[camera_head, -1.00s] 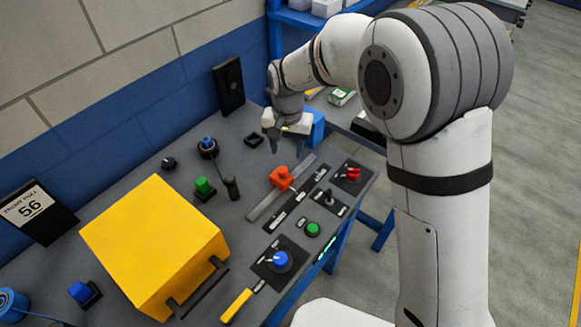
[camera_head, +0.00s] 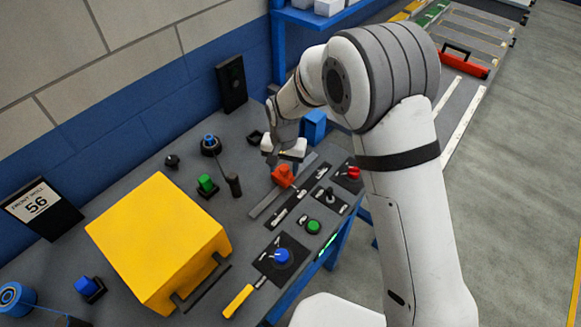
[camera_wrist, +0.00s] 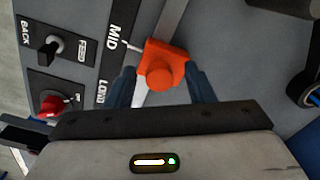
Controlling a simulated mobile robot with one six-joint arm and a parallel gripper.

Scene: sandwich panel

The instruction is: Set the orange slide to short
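The orange slide (camera_head: 283,176) sits on a grey rail (camera_head: 262,207) on the panel. In the wrist view the slide (camera_wrist: 162,68) has a round knob, and its white pointer is beside the MID label (camera_wrist: 112,38). The LONG label (camera_wrist: 103,92) is lower on the same black strip; a SHORT label is not readable. My gripper (camera_wrist: 160,72) is open, with one dark finger on each side of the slide. I cannot tell whether either finger touches it. In the head view my gripper (camera_head: 272,163) is just above the slide, its fingertips small.
Near the rail are a red knob (camera_head: 353,173), a black toggle (camera_head: 330,196), a green button (camera_head: 313,226) and a blue dial (camera_head: 281,257). A black upright handle (camera_head: 233,185) stands left of the rail. A large yellow box (camera_head: 158,240) fills the left.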

